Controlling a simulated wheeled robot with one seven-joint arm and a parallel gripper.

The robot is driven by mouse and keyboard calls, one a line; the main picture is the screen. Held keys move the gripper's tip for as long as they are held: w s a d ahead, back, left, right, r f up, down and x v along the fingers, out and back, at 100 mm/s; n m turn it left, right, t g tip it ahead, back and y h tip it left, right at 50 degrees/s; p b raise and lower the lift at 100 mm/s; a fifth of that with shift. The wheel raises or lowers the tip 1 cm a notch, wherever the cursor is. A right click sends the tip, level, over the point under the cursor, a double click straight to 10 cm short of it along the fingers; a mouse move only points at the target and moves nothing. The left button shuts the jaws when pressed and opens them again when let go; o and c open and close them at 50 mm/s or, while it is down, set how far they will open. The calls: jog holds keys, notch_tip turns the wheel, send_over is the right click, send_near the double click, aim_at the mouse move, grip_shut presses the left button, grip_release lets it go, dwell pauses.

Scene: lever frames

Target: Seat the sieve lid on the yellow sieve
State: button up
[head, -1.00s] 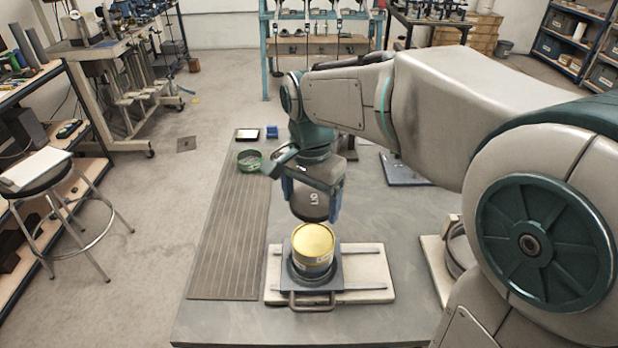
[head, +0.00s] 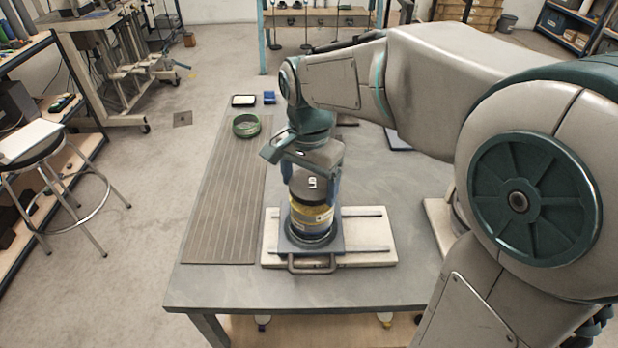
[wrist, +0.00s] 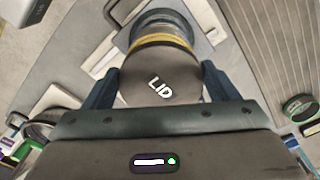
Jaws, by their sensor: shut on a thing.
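The sieve lid (head: 305,186), a dark grey cap with white lettering, is between the fingers of my gripper (head: 311,180), which is shut on it. In the wrist view the lid (wrist: 160,72) reads "LID" and has a blue finger on each side. The yellow sieve (head: 311,219) stands upright below the lid on a dark plate. The lid covers its top. A yellow band of the sieve (wrist: 158,39) shows at the lid's far edge in the wrist view. I cannot tell whether the lid is fully down or slightly above the rim.
The sieve's dark plate (head: 292,252) with a front handle sits on a pale board (head: 372,258) with metal rails. A green-rimmed round sieve (head: 246,126), a blue box (head: 269,97) and a small dark-framed tray (head: 243,101) lie farther back.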

jog(key=shift+f, duration=0.6)
jog(key=shift+f+b, duration=0.35)
jog(key=shift+b, duration=0.1)
jog(key=o, duration=1)
notch_tip(320, 180, up, 14)
jog(key=shift+f+p, duration=0.1)
jog(key=shift+p, duration=0.25)
